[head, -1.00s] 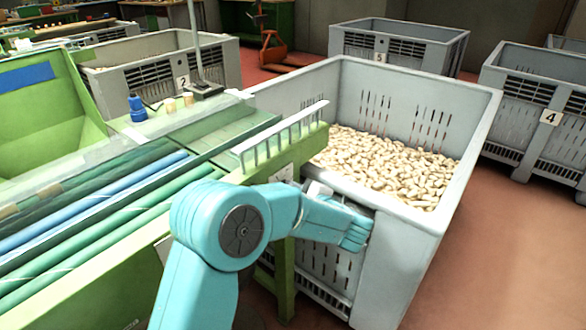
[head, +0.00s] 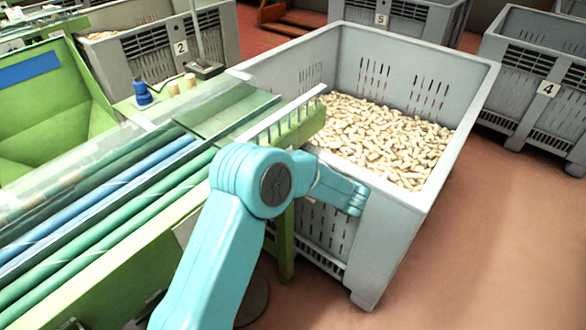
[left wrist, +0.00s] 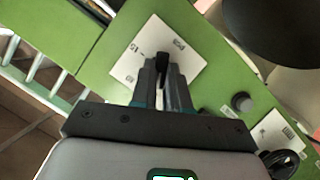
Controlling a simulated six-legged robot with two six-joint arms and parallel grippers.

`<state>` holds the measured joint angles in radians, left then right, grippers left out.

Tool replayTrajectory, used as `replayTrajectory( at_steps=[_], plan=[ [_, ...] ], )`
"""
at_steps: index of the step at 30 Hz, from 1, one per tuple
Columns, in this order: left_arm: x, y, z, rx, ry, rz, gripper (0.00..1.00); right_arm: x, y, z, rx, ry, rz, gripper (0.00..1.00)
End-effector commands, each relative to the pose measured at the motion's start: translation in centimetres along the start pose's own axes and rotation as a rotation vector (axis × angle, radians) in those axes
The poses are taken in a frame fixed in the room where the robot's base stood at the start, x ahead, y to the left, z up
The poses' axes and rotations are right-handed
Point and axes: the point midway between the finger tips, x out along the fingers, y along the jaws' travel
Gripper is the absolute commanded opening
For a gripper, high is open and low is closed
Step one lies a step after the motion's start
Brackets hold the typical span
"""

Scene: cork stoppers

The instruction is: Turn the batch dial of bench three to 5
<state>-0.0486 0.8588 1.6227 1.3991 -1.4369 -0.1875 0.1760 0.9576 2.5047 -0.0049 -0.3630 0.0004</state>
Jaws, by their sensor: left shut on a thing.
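In the left wrist view a white dial plate (left wrist: 188,44) is fixed on a green panel, with small printed marks around its edge that are hard to read. The black dial knob (left wrist: 162,60) stands at its middle. My left gripper (left wrist: 164,76) is shut on the knob, with the fingers on both sides of it. In the head view my turquoise arm bends beside the green bench (head: 165,245); the gripper and the dial are hidden there. My right gripper shows in neither view.
A grey crate (head: 400,215) full of cork stoppers (head: 390,140) stands close to the arm. A round dark knob (left wrist: 241,102) and a second white label (left wrist: 277,137) are on the panel near the gripper. Open floor (head: 500,250) lies to the right.

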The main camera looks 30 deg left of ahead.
Motion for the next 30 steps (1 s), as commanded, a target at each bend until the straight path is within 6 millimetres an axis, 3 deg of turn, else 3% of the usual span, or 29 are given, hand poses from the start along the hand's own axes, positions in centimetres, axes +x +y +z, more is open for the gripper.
replayTrajectory(
  at_steps=[6, 7, 9, 20, 23, 30],
  plan=[
    [0.1, 0.1, -0.2, -0.005, 0.006, 0.001, 0.00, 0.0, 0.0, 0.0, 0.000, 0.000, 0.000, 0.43],
    [0.1, 0.1, -0.2, -0.005, 0.006, 0.001, 0.25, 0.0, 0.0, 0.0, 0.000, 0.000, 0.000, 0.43],
    [0.1, 0.1, -0.2, -0.004, 0.006, 0.000, 0.40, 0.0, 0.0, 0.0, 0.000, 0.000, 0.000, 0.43],
    [-0.5, 0.1, -0.1, -0.002, 0.002, 0.001, 0.40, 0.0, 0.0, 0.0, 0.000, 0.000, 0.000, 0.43],
    [-2.0, 0.2, -0.1, -0.002, 0.000, 0.004, 0.40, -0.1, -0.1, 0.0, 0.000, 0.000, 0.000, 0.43],
    [-8.2, 0.2, -0.1, -0.003, 0.000, 0.005, 0.40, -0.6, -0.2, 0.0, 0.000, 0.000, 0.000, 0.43]
  ],
)
